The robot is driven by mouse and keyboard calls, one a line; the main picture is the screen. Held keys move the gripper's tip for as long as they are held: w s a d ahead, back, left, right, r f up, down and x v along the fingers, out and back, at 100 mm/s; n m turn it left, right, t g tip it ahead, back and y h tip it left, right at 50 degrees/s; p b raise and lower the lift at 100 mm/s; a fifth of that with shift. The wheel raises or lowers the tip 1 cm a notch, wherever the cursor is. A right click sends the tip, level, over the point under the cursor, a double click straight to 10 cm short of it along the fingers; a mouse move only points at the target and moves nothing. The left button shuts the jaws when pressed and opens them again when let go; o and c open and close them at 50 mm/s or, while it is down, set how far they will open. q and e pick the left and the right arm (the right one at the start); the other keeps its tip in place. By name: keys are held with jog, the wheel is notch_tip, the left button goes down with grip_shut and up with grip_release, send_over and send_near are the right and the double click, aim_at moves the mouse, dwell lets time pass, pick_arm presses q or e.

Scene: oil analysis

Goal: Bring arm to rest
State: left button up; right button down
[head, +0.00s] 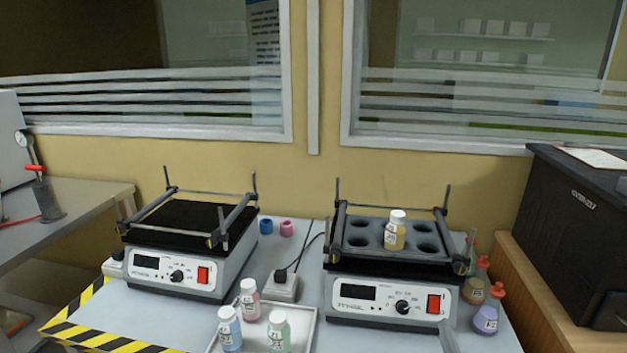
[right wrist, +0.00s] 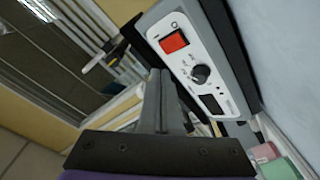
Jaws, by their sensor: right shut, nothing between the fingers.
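My right gripper (right wrist: 160,82) is shut and empty in the right wrist view, its grey fingers together in front of a shaker's control panel (right wrist: 200,70). In the head view only a small grey tip of it (head: 448,338) shows at the bottom edge, just in front of the right shaker (head: 388,312). Whether it touches the shaker cannot be told. My left gripper is not in view. A bottle with yellowish contents (head: 395,232) stands upright in the holed tray on the right shaker.
The left shaker (head: 170,275) has an empty black top. A white rack (head: 306,330) with 3 bottles stands at the front middle. Flasks (head: 487,312) stand right of the right shaker. A power strip (head: 284,288) and two small caps lie between the shakers. A black box (head: 580,220) is at right.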

jog(key=s+a+f+m+g+y, duration=0.15)
jog(key=s+a+f+g, duration=0.3)
jog(key=s, duration=0.45)
jog(key=s+a+f+m+g+y, duration=0.1)
jog(key=s+a+f+m+g, duration=0.3)
jog(key=s, duration=0.6)
jog(key=s+a+f+m+g+y, duration=0.1)
jog(key=s+a+f+m+g, duration=0.15)
jog(key=s+a+g, duration=0.5)
pick_arm(q)
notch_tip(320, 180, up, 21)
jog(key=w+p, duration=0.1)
jog(key=p, duration=1.7)
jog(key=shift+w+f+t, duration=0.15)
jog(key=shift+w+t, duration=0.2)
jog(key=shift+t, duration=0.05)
pick_arm(e)
notch_tip(320, 180, up, 19)
jog(key=w+d+t, duration=0.1)
jog(key=t, duration=0.2)
jog(key=shift+d+n, duration=0.3)
